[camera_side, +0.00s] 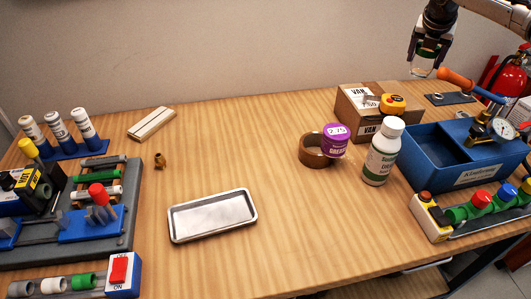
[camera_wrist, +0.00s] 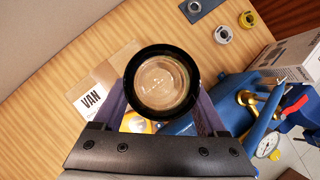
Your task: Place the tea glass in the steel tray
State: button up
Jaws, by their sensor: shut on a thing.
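The steel tray (camera_side: 212,216) is a shallow, empty rectangle lying on the front middle of the bench in the side view. My gripper (camera_side: 430,46) is high at the top right of that view, above the back right of the bench and far from the tray. It is shut on the tea glass (camera_side: 422,67), a small clear glass that hangs in the air below it. In the wrist view the glass (camera_wrist: 161,82) appears as a round shape with a dark rim between my two fingers. The tray is not in the wrist view.
A fitting rack (camera_side: 120,235) is at left. Bench around the tray is clear.

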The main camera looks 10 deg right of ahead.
jog(key=s+a+f+n+t+y, duration=0.1)
jog(key=s+a+n, duration=0.3)
jog(key=a, duration=1)
jog(key=s+a+n+t+y, duration=0.15)
jog(key=s+a, duration=0.45)
jog(key=a, duration=0.8)
jog(key=s+a+f+n+g+y, duration=0.1)
jog(key=s+a+f+n+y, duration=0.15)
jog(key=s+a, duration=0.65)
jog(key=s+a+f+n+y, duration=0.1)
jog(key=s+a+n, duration=0.3)
jog(key=s+a, duration=0.5)
send_over(227, 216)
jog(key=f, duration=0.8)
jog(key=shift+s+d+f, duration=0.2)
jog(key=shift+s+d, duration=0.1)
jog(key=shift+w+a+f, duration=0.3)
jog(key=shift+a+f, duration=0.05)
jog(key=shift+f, duration=1.75)
jog(key=shift+f, duration=0.1)
